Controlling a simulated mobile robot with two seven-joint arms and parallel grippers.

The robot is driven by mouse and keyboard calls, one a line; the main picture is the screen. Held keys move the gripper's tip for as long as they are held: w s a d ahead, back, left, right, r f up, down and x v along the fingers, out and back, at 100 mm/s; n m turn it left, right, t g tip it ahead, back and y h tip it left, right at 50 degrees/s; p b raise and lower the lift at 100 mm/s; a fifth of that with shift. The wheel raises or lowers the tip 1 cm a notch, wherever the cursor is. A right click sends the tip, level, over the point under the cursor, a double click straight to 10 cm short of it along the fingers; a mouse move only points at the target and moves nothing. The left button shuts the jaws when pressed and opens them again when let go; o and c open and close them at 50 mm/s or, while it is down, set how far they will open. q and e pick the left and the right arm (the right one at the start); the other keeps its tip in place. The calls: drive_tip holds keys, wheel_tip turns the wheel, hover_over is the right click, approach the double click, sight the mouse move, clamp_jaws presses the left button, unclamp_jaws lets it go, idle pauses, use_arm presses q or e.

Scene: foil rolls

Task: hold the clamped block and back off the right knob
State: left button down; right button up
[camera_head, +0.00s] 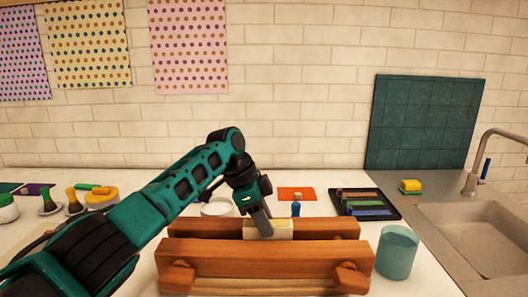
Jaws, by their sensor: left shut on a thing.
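A wooden clamp (265,257) with two long parallel bars stands on the white counter in front of me. A pale cream block (284,229) sits between the bars, near the middle. The right knob (352,277) is on the front bar near its right end, and a matching left knob (179,276) is near its left end. My left gripper (264,228) reaches down from above and is shut on the block; its fingertips partly cover the block's left part. Nothing touches the right knob. My right gripper is not in view.
A teal cup (397,252) stands close to the clamp's right end. Behind are a small blue object (296,209), an orange mat (297,194), a white dish (217,207) and a black tray (366,204). A sink (480,240) is at the right.

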use_arm(q)
drive_tip(key=shift+r, duration=0.1)
drive_tip(key=shift+r, duration=4.15)
drive_tip(key=shift+s, duration=0.1)
